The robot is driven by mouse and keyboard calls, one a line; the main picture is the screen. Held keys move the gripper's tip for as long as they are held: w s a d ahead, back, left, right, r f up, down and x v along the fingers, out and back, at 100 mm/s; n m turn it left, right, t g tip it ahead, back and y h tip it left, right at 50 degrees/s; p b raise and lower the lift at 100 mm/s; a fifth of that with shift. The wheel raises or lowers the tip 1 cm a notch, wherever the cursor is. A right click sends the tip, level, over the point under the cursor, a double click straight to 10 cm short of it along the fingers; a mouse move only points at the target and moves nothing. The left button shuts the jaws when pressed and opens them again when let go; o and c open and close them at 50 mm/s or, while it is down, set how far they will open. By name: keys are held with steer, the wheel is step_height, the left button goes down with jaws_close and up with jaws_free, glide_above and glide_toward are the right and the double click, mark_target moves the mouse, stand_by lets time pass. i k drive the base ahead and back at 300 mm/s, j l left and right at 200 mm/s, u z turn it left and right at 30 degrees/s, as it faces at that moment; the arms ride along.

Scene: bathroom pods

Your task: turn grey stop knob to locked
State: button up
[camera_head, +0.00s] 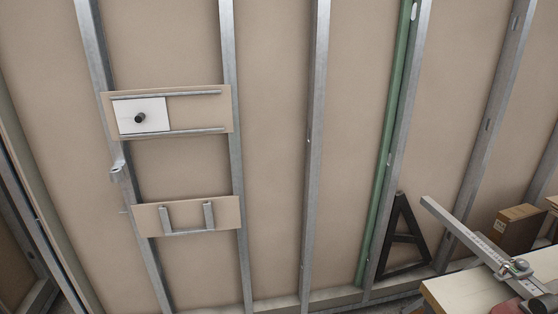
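A small grey fitting (117,173) sticks out from the left metal stud, below a beige board; it may be the grey stop knob, but it is too small to tell its turn position. On the beige board (199,111) a white plate (151,127) sits at the left end between two metal rails. A dark round knob (140,118) stands out from the middle of this plate. My gripper is not in view, and nothing touches the fitting or the plate.
A lower board (187,222) carries a U-shaped metal bracket. Metal studs and a green upright (388,140) line the wall. A black triangular frame (400,240) leans at the right. A bench (455,290) with a metal rule and a cardboard box (521,228) are at lower right.

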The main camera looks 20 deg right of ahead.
mark_target(521, 263)
steer(key=j+z, duration=0.15)
steer(key=z, duration=2.1)
